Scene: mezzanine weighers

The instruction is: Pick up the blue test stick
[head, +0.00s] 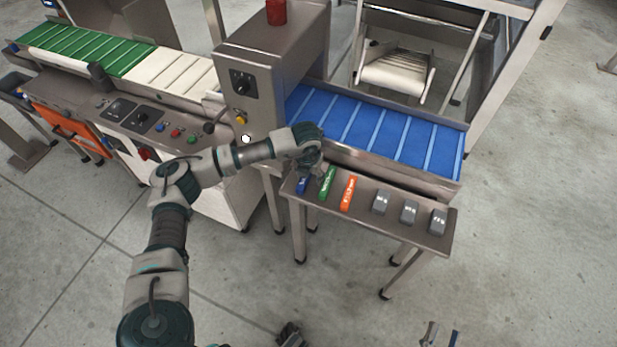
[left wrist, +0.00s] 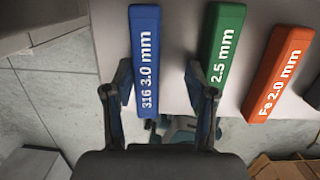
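The blue test stick (left wrist: 144,55), marked "316 3.0 mm", lies on a grey metal shelf (left wrist: 172,60). It also shows at the shelf's left end in the head view (head: 302,186), partly hidden by my gripper. My left gripper (head: 313,172) is over that end of the shelf. In the left wrist view my left gripper (left wrist: 160,70) is open. The blue stick's near end lies between its fingers in the picture, closer to the left finger. Whether they touch I cannot tell. Small parts at the head view's bottom edge may be my right gripper; its fingers are not clear.
A green stick (left wrist: 216,45) and an orange stick (left wrist: 280,75) lie to the right of the blue one. Several grey blocks (head: 409,212) sit further right on the shelf. A blue conveyor (head: 375,130) with a metal rail runs behind. A weigher housing (head: 265,70) stands left.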

